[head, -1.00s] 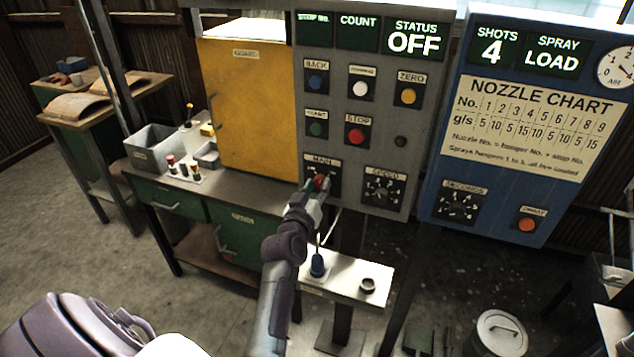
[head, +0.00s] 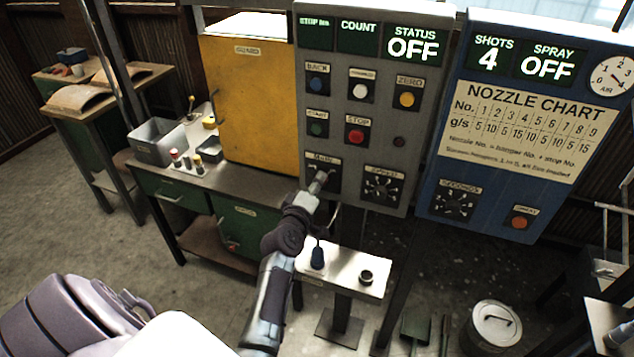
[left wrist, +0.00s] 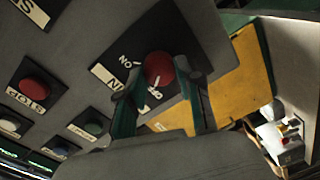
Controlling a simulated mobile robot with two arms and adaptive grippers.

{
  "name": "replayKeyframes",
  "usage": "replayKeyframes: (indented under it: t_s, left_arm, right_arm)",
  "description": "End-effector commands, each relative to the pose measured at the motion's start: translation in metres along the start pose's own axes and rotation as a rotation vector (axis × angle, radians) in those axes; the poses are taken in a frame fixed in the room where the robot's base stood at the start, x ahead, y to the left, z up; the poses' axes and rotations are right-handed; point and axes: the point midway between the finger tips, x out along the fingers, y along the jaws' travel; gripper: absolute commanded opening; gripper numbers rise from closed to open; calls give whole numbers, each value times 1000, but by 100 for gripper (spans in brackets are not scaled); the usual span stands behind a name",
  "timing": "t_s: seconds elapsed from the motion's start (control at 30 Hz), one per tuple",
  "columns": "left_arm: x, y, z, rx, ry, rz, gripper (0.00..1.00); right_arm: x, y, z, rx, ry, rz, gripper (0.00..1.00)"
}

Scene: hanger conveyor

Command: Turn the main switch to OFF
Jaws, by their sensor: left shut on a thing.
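The main switch (head: 333,172) is a dark plate at the lower left of the grey control panel (head: 385,60). Its red round knob (left wrist: 158,68) shows in the left wrist view, with an ON mark beside it and another white mark partly hidden by a finger. My left gripper (head: 318,183) is at the switch, shut on the knob, with a finger on each side of it in the left wrist view (left wrist: 158,82). In the head view the gripper hides most of the knob, and its pointing is unclear. The status display (head: 412,49) reads OFF. My right gripper is not in view.
The speed dial (head: 383,186) is right of the switch, and the red stop button (head: 355,136) is above. A blue spray panel (head: 448,120) stands at right; its spray display (head: 546,68) reads OFF. A small white stand (head: 345,270) is below the gripper.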

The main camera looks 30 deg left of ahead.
Motion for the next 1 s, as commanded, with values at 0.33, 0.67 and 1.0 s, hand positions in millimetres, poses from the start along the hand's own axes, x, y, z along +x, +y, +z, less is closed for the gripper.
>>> replayKeyframes:
  t_s: [0.33, 0.67, 1.0]
  left_arm:
    - [1, 2, -2, -152, -5, 5, 0]
    - [1, 2, -2, -185, -6, 6, 0]
    - [1, 2, -2, -184, -7, 6, 48]
  right_arm:
    - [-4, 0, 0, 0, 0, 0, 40]
    - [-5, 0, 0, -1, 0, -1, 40]
    - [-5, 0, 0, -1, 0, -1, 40]
